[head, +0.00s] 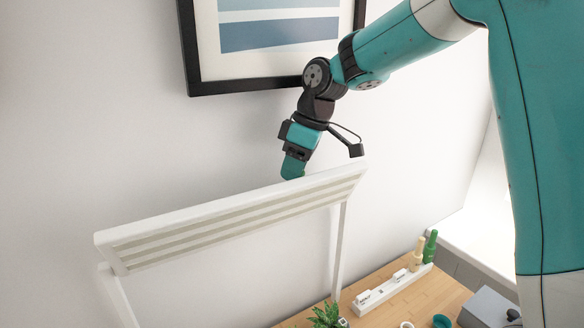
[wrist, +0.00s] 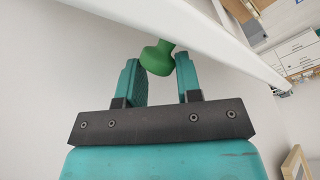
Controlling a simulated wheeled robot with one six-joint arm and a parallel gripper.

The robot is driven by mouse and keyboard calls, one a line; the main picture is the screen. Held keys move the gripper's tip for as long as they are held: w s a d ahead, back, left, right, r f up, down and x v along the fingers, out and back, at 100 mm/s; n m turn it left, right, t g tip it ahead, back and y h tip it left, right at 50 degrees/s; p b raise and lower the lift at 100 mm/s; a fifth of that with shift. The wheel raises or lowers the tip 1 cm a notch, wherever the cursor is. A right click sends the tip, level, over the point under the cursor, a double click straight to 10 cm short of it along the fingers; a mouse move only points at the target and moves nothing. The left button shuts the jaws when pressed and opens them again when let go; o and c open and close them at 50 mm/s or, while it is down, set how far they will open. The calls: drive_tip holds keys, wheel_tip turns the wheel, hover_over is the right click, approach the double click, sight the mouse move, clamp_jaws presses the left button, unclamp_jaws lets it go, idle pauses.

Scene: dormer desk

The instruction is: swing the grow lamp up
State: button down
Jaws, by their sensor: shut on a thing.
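The grow lamp is a long white bar (head: 215,212) with pale strips along its visible face. It sits on thin white posts (head: 338,250) and slants up from left to right in the head view. In the wrist view its white bar (wrist: 205,38) crosses the top. A green knob (wrist: 158,57) sticks out from the bar. My gripper (wrist: 158,75) is shut on this knob, with one teal finger on each side. In the head view my gripper (head: 294,168) is at the bar's upper edge, right of its middle, and mostly hides the knob.
A black-framed picture (head: 188,45) hangs on the wall behind my arm. Below are a wooden desk (head: 385,318), a plant (head: 327,316), a white rail (head: 392,290), tan (head: 418,252) and green (head: 431,246) upright pieces, and a grey box (head: 487,308). Open space lies in front of the lamp.

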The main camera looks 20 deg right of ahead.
drive_tip(key=shift+w+d+f, duration=0.15)
drive_tip(key=shift+d+f, duration=0.25)
drive_tip(key=c, duration=0.8)
unclamp_jaws()
drive_tip(key=shift+w+d+f, duration=0.1)
drive_tip(key=shift+w+d, duration=0.05)
drive_tip(key=shift+d, duration=0.05)
drive_tip(key=shift+a, duration=0.15)
drive_tip(key=shift+a+r, duration=0.1)
drive_tip(key=shift+r, duration=0.1)
drive_tip(key=p+v, duration=0.3)
drive_tip(key=v, duration=1.4)
drive_tip(key=shift+r+p, duration=0.2)
drive_tip(key=shift+p, duration=0.15)
